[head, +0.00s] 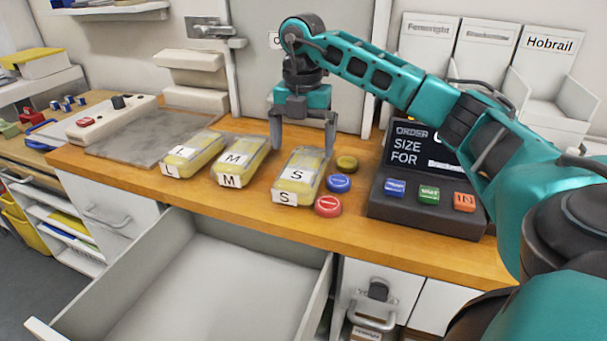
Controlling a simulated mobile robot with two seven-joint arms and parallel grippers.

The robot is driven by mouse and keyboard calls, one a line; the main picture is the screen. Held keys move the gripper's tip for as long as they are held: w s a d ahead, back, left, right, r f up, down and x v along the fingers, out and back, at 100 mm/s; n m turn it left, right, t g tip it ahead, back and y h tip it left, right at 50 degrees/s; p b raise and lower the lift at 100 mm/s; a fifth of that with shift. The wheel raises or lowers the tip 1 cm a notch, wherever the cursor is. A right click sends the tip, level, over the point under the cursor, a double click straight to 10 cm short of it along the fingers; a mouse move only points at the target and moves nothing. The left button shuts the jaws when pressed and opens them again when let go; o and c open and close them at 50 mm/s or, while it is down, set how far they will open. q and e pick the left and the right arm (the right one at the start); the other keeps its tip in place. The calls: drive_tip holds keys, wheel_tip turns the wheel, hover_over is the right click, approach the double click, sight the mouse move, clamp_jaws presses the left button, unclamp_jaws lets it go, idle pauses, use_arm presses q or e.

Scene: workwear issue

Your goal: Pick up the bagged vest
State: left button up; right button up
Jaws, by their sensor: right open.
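Several bagged vests lie in a row on the wooden counter, yellow in clear bags with white size labels. The one marked L (194,155) is at the left, M (240,161) in the middle, and S (301,176) at the right. My right gripper (303,148) points down over the far end of the S bag, its two fingers open and apart on either side of it. I cannot tell whether the fingers touch the bag. The left gripper is not in view.
An order console (423,190) with a screen and coloured buttons stands right of the bags. Blue (339,183), red (328,206) and olive (346,163) discs lie beside the S bag. An open empty drawer (190,290) juts out below the counter. A grey mat (130,138) lies left.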

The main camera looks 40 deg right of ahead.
drive_tip(key=f, duration=0.4)
drive_tip(key=shift+d+f+b, duration=0.2)
drive_tip(key=shift+f+b, duration=0.1)
drive_tip(key=shift+f, duration=0.4)
drive_tip(key=c, duration=0.9)
drive_tip(key=shift+r, duration=0.1)
wheel_tip(320, 180, up, 10)
drive_tip(key=p, duration=0.2)
wheel_tip(320, 180, up, 10)
drive_tip(key=p, duration=0.4)
hover_over(304, 163)
drive_tip(key=shift+a, duration=0.1)
